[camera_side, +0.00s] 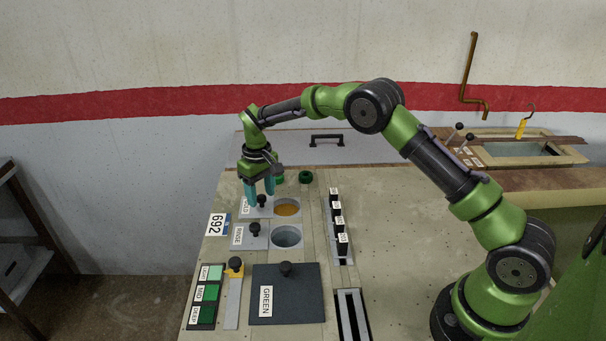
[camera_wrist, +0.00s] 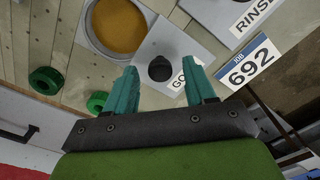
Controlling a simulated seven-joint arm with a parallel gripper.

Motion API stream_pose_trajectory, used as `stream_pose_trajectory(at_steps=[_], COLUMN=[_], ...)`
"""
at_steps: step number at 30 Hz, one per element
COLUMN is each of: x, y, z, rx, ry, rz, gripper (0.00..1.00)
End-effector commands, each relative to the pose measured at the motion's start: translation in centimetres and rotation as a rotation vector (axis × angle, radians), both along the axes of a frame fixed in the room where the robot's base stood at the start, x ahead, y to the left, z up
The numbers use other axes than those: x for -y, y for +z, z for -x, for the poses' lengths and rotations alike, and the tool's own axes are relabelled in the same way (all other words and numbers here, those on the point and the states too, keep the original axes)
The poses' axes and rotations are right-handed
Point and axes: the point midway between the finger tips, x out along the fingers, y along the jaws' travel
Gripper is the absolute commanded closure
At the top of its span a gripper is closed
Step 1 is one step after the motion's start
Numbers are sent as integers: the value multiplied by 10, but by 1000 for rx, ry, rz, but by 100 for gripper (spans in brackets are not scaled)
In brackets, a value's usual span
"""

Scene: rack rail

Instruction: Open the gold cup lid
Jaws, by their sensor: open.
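The gold cup (camera_side: 287,208) shows as a round opening with orange-gold content; it also shows in the wrist view (camera_wrist: 122,28), cut by the top edge. Its grey lid (camera_wrist: 186,48), with a partly hidden gold label, lies beside the cup, leaving the opening uncovered. The lid has a black knob (camera_side: 262,200), also in the wrist view (camera_wrist: 160,68). My gripper (camera_side: 261,198) is open, its teal fingers pointing down close to the knob. In the wrist view the fingertips (camera_wrist: 164,80) stand apart either side of the knob, not visibly touching it.
The rinse cup (camera_side: 286,236) stands open in front, its knobbed lid (camera_side: 254,232) to the left. A dark GREEN-labelled plate (camera_side: 287,300) lies nearer. Black labelled blocks (camera_side: 338,222) line the right. Two green rings (camera_side: 305,177) lie behind.

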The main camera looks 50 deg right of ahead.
Motion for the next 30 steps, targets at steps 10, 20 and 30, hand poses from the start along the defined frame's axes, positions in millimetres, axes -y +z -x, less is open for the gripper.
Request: stream_pose_trajectory(at_steps=[10, 20, 30], x=[0, -1, 0], y=[69, 142, 166], z=[-1, -1, 0], rx=[8, 6, 2], ry=[0, 1, 1], rz=[0, 0, 1], gripper=[45, 45, 45])
